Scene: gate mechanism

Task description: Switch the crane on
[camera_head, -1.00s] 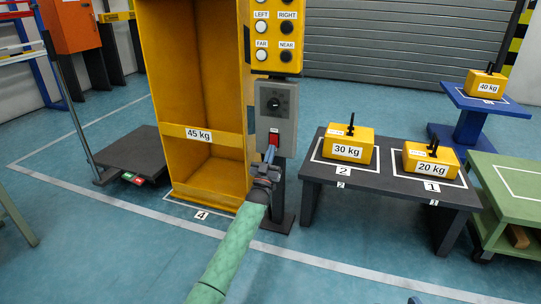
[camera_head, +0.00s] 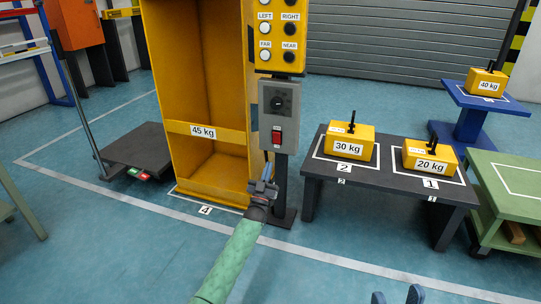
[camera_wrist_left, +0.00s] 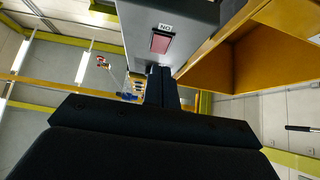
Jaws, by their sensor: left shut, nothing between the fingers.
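The crane's switch is a red rocker (camera_head: 277,137) on the front of a grey control box (camera_head: 291,117), below a dark round knob (camera_head: 277,104). The wrist view also shows the red rocker (camera_wrist_left: 160,43) with an "ON" label (camera_wrist_left: 165,27) beside it. My left gripper (camera_head: 267,172) is shut and empty, just below the box and apart from the rocker. Its closed fingers (camera_wrist_left: 162,85) show in the wrist view. Only the tips of my right gripper (camera_head: 396,296) show at the bottom edge, spread apart. I cannot tell which way the rocker is tipped.
A yellow button panel (camera_head: 277,62) sits above the box. A yellow 45 kg frame (camera_head: 205,185) stands to its left. A dark table (camera_head: 390,187) with 30 kg and 20 kg weights stands to the right. The floor in front is clear.

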